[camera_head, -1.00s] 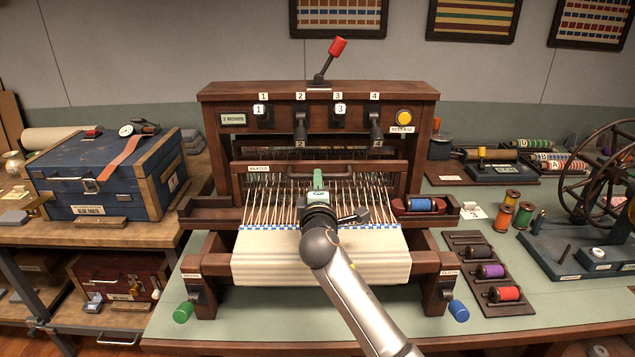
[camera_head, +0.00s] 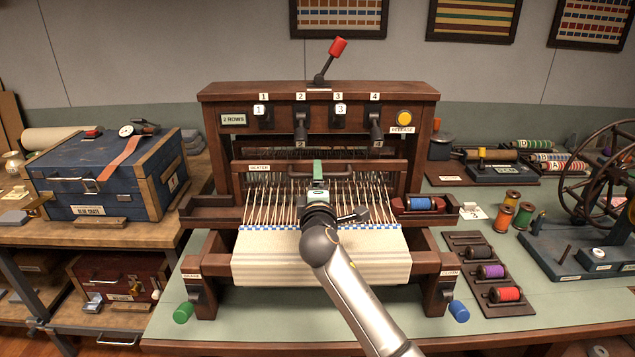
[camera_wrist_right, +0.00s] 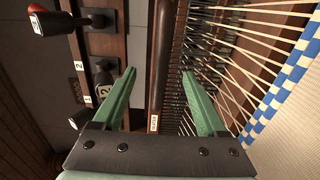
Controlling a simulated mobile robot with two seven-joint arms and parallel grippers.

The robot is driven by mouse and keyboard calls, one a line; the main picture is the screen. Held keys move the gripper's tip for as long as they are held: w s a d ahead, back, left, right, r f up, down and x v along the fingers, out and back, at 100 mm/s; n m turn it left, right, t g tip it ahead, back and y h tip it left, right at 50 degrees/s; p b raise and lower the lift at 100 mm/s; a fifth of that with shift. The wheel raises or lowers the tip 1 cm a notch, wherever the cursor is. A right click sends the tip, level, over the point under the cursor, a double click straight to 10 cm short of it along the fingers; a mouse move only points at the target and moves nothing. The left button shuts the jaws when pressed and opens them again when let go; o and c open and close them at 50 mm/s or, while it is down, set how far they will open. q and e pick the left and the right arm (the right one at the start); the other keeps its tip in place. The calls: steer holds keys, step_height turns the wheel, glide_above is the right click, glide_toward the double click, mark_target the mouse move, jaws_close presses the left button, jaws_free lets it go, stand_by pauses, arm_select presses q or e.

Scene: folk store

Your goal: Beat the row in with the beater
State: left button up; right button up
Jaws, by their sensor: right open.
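The dark wooden beater (camera_head: 240,167) spans the loom above the cream warp threads, with a label at its left and a handle bar (camera_head: 298,174) in its middle. My right gripper (camera_head: 318,168) is over the middle of this handle. In the right wrist view its green fingers (camera_wrist_right: 158,73) are apart, with a dark bar (camera_wrist_right: 162,45) running between them; I cannot tell whether they touch it. A blue-and-white row (camera_head: 270,228) crosses the cloth's upper edge (camera_head: 262,265), in front of the beater. My left gripper is out of view.
A shuttle with blue thread (camera_head: 420,204) lies in the right-hand tray. Levers, a yellow button (camera_head: 404,118) and a red-knobbed lever (camera_head: 337,47) are on the loom frame. Spools (camera_head: 490,271) and a wheel (camera_head: 605,175) stand right, a blue crate (camera_head: 105,175) left.

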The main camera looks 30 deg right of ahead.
steer(key=p+v, duration=0.2)
steer(key=v, duration=0.6)
stand_by(0.7)
stand_by(1.2)
